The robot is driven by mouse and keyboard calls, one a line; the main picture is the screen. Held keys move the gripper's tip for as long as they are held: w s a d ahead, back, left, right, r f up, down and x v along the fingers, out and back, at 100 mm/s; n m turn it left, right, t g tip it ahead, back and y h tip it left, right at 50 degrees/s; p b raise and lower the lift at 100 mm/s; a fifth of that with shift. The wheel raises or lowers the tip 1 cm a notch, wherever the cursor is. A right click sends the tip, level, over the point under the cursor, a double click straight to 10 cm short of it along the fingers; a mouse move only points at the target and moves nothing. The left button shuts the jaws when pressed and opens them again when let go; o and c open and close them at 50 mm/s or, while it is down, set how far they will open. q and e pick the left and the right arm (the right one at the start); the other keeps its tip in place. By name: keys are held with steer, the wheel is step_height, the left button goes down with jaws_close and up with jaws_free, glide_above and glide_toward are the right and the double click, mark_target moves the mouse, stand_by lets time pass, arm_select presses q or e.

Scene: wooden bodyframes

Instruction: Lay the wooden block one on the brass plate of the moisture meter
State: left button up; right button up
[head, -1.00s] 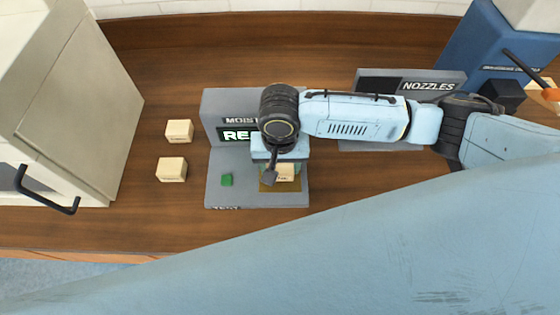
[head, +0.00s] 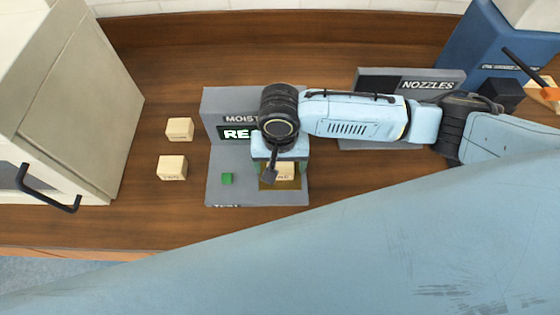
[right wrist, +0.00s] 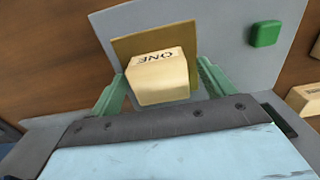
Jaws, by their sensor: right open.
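The wooden block one (head: 284,171), a pale block with ONE on it, is over the brass plate (head: 292,185) of the grey moisture meter (head: 222,190). My right gripper (right wrist: 161,74) is open, with one green finger on each side of the block. In the head view my right gripper (head: 280,172) is partly hidden by its own wrist. My left gripper is not in view.
Two other wooden blocks (head: 180,129) (head: 172,168) stand left of the meter. A green button (head: 227,179) is on the meter's base. A nozzles rack (head: 375,82) is at the back right, and a pale cabinet (head: 75,100) is at the left.

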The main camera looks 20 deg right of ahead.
steer(key=shift+r, duration=0.1)
step_height(320, 180, up, 13)
steer(key=p, duration=0.1)
stand_by(0.3)
steer(key=shift+r, duration=0.1)
stand_by(0.3)
